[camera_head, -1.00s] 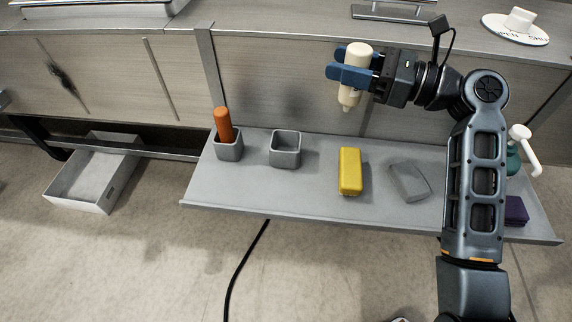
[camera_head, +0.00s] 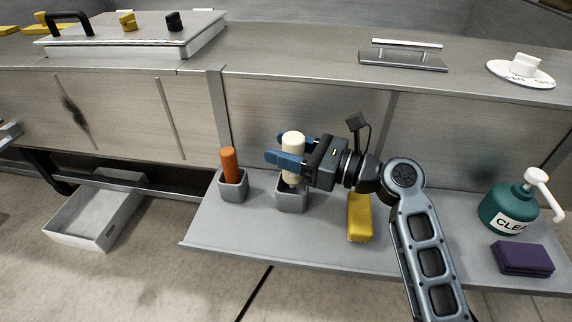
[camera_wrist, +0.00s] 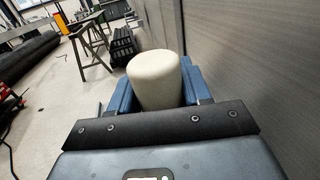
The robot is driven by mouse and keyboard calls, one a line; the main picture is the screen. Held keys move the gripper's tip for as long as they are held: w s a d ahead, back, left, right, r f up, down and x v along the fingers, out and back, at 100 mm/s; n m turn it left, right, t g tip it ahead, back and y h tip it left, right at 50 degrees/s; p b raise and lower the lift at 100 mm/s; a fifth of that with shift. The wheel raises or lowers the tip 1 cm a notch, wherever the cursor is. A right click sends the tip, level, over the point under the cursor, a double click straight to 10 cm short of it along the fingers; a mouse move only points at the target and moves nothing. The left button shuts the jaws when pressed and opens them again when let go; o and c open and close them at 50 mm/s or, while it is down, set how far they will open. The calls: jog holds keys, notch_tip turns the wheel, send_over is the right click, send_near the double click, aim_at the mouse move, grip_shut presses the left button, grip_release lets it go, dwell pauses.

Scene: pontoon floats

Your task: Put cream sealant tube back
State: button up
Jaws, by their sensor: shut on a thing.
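The cream sealant tube (camera_head: 292,144) is upright with its narrow tip pointing down. My gripper (camera_head: 285,161) is shut on it, one blue finger on each side. The tube is over a square grey holder (camera_head: 291,200) on the shelf, its tip around the holder's rim. I cannot tell whether the tip is inside the opening, as the gripper and tube cover part of it. In the wrist view the blunt cream end of the tube (camera_wrist: 154,78) shows between the blue fingers.
To the left, a second grey holder (camera_head: 233,186) holds an orange tube (camera_head: 229,163). On the grey shelf (camera_head: 225,232) are a yellow block (camera_head: 360,217), a purple block (camera_head: 522,258) and a green pump bottle (camera_head: 508,208). A metal wall (camera_head: 300,105) stands close behind.

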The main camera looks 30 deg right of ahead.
jog(key=shift+f+b, duration=0.35)
jog(key=shift+f, duration=1.6)
jog(key=shift+f, duration=0.2)
jog(key=o, duration=1.1)
jog(key=shift+c, duration=0.2)
jog(key=shift+r, duration=0.25)
jog(key=v, duration=1.2)
